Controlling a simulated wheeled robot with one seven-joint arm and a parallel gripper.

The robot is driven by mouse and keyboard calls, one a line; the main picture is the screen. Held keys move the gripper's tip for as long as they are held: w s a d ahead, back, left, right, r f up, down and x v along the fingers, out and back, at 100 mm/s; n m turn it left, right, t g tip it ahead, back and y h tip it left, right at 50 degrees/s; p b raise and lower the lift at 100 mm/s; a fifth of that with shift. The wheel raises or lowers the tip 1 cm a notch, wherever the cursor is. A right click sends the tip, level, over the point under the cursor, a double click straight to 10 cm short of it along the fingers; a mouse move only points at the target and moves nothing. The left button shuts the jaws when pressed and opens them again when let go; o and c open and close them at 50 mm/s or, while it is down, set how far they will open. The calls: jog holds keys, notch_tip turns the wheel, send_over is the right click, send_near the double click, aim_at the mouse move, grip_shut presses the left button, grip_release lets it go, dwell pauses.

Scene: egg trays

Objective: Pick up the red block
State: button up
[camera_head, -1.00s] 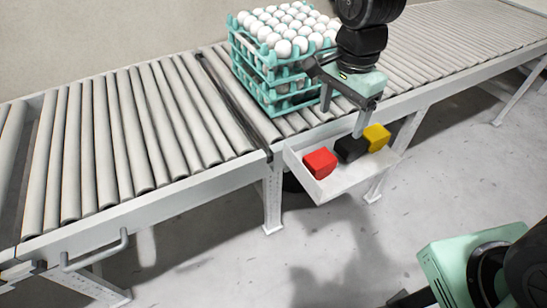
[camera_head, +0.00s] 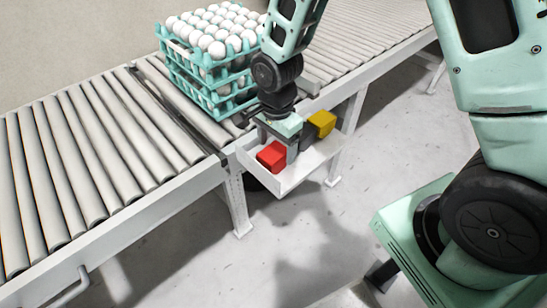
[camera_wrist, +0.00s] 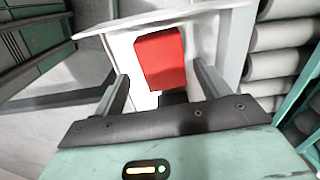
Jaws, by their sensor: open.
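The red block (camera_head: 272,156) lies in the left part of a white tray on the conveyor's side. In the wrist view the red block (camera_wrist: 161,58) shows ahead, between the lines of my two fingers. My gripper (camera_head: 279,146) is over the tray, close beside the red block, pointing down. Its fingers stand apart in the wrist view (camera_wrist: 159,72), with nothing held. I cannot tell how far the fingertips are from the block.
The white tray (camera_head: 288,186) has raised walls. A yellow block (camera_head: 321,122) is at its right; the black block is mostly hidden behind my gripper. Stacked teal egg trays (camera_head: 207,97) with white eggs stand on the roller conveyor (camera_head: 82,150) close behind.

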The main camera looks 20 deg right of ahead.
aim_at(274, 151)
jog(key=f, duration=0.5)
jog(key=shift+w+a, duration=0.15)
jog(key=shift+a, duration=0.05)
jog(key=shift+r, duration=0.1)
jog(key=c, duration=1.4)
jog(key=shift+o, duration=0.2)
jog(key=shift+r, duration=5)
